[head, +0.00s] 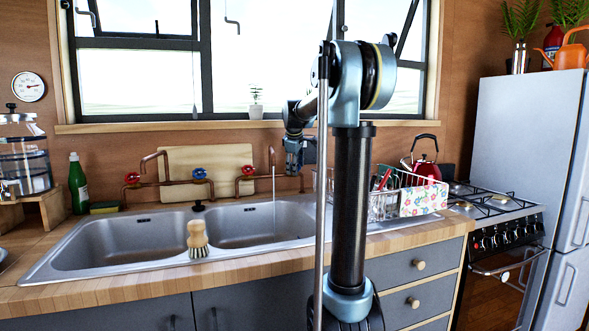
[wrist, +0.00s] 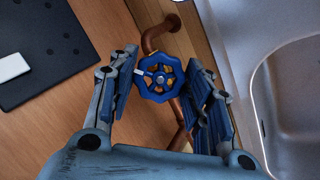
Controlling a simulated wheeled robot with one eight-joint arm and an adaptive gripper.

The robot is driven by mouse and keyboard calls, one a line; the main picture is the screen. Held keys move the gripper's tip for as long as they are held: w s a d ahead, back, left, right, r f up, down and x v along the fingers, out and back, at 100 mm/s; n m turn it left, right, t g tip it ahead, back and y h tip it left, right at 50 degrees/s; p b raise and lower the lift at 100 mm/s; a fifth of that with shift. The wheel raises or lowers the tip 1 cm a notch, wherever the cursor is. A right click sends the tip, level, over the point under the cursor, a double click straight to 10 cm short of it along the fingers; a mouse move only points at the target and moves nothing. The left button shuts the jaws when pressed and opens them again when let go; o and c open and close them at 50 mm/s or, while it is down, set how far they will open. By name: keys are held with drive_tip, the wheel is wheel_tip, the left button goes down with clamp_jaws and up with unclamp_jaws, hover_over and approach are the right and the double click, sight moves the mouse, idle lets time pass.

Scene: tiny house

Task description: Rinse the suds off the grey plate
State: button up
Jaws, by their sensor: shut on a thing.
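My gripper (head: 294,160) is at the wall pipes behind the right basin. In the wrist view its fingers (wrist: 163,78) are on both sides of a blue valve wheel (wrist: 158,80) and shut on it; the head view hides this wheel behind my gripper. A thin stream of water (head: 274,193) falls from the right copper spout (head: 272,158) into the right basin (head: 262,222). I cannot make out the grey plate or any suds in the basins. A round grey rim (head: 4,257) is cut off at the far left edge; I cannot tell what it is.
A wooden brush (head: 196,236) stands at the sink front between the basins. Another blue valve (head: 199,173) and two red valves (head: 132,178) (head: 247,170) sit left of my gripper. A dish rack (head: 385,203) and red kettle (head: 424,167) are to the right. The left basin (head: 115,245) looks empty.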

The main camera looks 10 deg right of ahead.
idle(0.3)
drive_tip(key=o, duration=1.1)
drive_tip(key=v, duration=1.1)
drive_tip(key=shift+s+r, duration=0.3)
